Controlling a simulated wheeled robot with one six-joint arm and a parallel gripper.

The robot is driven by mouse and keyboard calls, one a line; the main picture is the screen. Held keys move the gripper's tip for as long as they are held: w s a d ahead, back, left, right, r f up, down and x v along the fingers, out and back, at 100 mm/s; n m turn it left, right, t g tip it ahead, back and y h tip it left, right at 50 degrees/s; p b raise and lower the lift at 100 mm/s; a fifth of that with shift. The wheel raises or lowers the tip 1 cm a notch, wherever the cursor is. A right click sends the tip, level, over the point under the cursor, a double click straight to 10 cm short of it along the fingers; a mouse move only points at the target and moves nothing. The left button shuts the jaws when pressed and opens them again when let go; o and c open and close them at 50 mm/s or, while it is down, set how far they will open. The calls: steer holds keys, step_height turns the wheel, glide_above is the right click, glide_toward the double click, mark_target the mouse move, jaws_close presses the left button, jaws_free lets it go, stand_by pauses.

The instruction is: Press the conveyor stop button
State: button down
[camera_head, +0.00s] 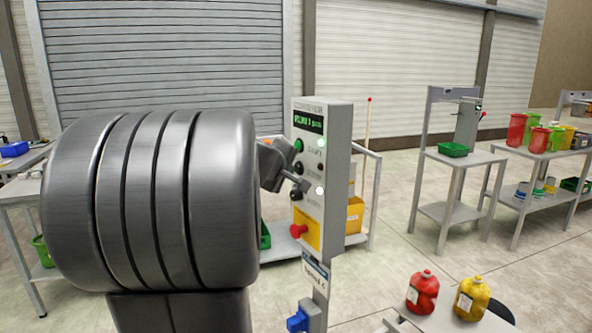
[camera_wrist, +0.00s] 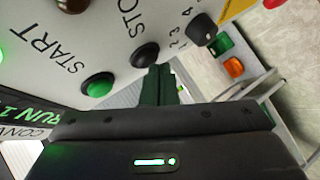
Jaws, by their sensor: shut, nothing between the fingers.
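The conveyor control box (camera_head: 337,150) stands upright in the middle of the head view, its face turned left. In the wrist view, the black stop button (camera_wrist: 145,53) sits between the green start button (camera_wrist: 98,86) and a black numbered knob (camera_wrist: 203,30). My gripper (camera_wrist: 157,72) is shut and empty, its tips right at the lower edge of the stop button in the picture. I cannot tell whether they touch it. In the head view my gripper (camera_head: 301,184) is in front of the panel. The green display (camera_head: 308,123) shows RUN 1.
A red mushroom button (camera_head: 298,231) on a yellow plate (camera_head: 308,229) is low on the box. A blue part (camera_head: 298,320) sits below it. Red (camera_head: 422,293) and yellow (camera_head: 471,298) bottles stand at the front right.

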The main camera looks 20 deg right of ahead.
steer(key=shift+d, duration=0.25)
steer(key=shift+a, duration=0.15)
stand_by(0.4)
steer(key=shift+s+a+b, duration=0.15)
steer(key=shift+a+b, duration=0.3)
steer(key=shift+a, duration=0.25)
steer(key=a+b, duration=0.1)
steer(key=a, duration=0.1)
steer(key=s+a+b, duration=0.1)
steer(key=a, duration=0.1)
steer(key=shift+s+a, duration=0.15)
steer(key=shift+a, duration=0.25)
steer(key=shift+d, duration=0.1)
stand_by(0.3)
steer(key=shift+s+a+p, duration=0.25)
steer(key=shift+a, duration=0.75)
steer(key=shift+s+a+p, duration=0.2)
steer(key=shift+s+a, duration=0.05)
steer(key=shift+a, duration=0.7)
